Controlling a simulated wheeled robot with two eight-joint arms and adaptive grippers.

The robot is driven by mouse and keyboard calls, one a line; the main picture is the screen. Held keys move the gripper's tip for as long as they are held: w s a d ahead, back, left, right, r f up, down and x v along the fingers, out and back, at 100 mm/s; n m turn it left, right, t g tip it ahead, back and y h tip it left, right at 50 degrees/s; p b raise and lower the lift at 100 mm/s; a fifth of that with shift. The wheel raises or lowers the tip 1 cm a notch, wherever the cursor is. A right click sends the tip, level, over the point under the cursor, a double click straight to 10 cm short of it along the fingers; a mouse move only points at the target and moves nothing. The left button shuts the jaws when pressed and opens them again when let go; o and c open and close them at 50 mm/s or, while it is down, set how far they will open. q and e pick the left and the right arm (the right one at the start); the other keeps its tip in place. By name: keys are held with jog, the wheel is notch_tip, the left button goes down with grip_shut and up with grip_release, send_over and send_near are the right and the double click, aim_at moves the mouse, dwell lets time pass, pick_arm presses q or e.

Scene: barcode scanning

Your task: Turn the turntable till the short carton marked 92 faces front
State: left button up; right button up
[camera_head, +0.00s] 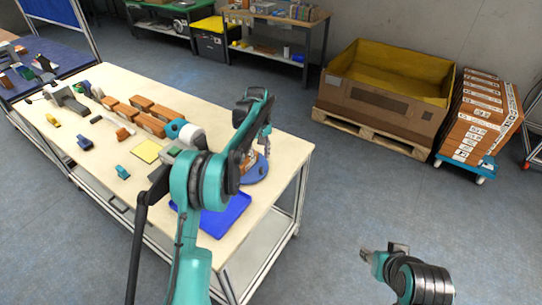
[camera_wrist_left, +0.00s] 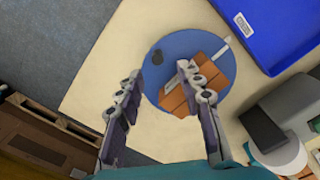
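The blue round turntable (camera_wrist_left: 160,86) lies on the table under my left gripper (camera_wrist_left: 160,72). It also shows in the head view (camera_head: 261,172), partly behind my left arm. Several brown cartons (camera_wrist_left: 204,80) stand close together on it, with a pale upright strip beside them and a small dark round knob near its edge. I cannot read any number, so I cannot tell which carton is marked 92. My right gripper (camera_head: 368,257) hangs over the floor, away from the table.
A blue tray (camera_head: 226,214) lies beside the turntable; it also shows in the wrist view (camera_wrist_left: 262,28). A scanner-like grey and white device (camera_wrist_left: 282,118) is close by. Brown cartons (camera_head: 150,123) and small items line the table (camera_head: 105,150). A large bin (camera_head: 390,95) stands on the floor.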

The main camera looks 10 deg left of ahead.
aim_at(261, 168)
pick_arm(q)
jog(key=shift+w+d+f, duration=0.1)
jog(key=shift+w+f, duration=0.15)
jog(key=shift+f, duration=0.35)
notch_tip(261, 168, down, 7)
jog(key=shift+r+b, duration=0.1)
jog(key=shift+b, duration=0.8)
jog(key=shift+s, duration=0.1)
grip_shut()
